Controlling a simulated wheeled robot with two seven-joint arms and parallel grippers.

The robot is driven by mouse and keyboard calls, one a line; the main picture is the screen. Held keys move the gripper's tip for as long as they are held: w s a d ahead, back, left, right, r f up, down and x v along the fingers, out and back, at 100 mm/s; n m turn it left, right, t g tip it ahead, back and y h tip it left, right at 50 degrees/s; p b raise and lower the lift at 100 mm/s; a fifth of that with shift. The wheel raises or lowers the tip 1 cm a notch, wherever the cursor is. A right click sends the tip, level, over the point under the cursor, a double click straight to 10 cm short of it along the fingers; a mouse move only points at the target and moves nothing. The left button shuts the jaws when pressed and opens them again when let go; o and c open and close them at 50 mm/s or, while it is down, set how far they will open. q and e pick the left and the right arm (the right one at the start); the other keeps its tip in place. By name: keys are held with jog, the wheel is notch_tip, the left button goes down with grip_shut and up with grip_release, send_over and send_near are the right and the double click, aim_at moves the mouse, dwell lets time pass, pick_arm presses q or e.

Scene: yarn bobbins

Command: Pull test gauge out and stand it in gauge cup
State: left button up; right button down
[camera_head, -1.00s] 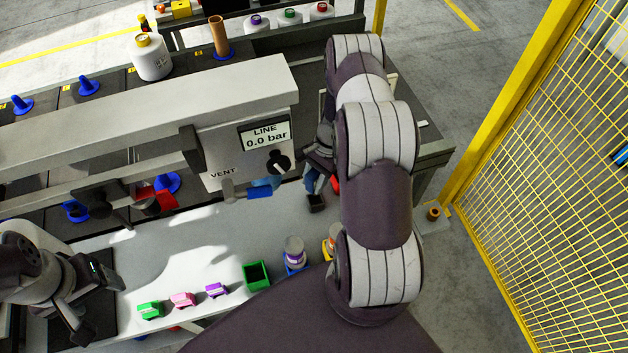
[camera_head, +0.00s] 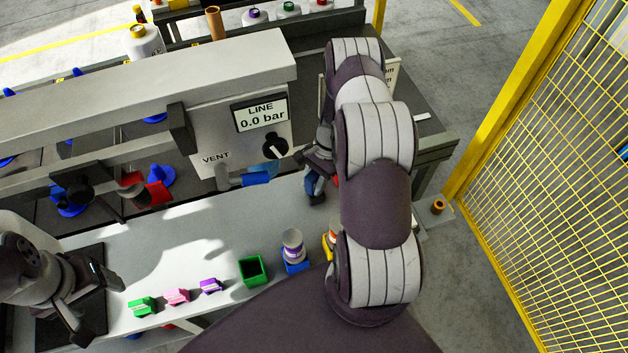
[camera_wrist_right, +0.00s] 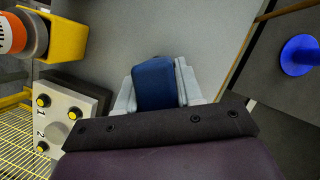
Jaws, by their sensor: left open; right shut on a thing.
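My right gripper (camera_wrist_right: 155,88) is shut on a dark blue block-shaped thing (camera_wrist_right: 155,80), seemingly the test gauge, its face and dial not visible. My left gripper (camera_head: 98,300) is open and empty over a black mat at the lower left. I cannot tell for sure which container is the gauge cup; an open green box (camera_head: 253,270) stands at the bench's front edge.
The panel (camera_head: 225,135) reads LINE 0.0 bar and has a black knob (camera_head: 275,147) and a blue-handled VENT lever (camera_head: 256,178). A purple-banded bobbin (camera_head: 293,246) stands in a blue holder. A yellow holder (camera_wrist_right: 68,38) shows in the wrist view. The middle bench is clear.

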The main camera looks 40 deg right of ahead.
jog(key=shift+f+b, duration=0.25)
jog(key=shift+b, duration=0.05)
jog(key=c, duration=0.6)
grip_release()
jog(key=shift+c, duration=0.2)
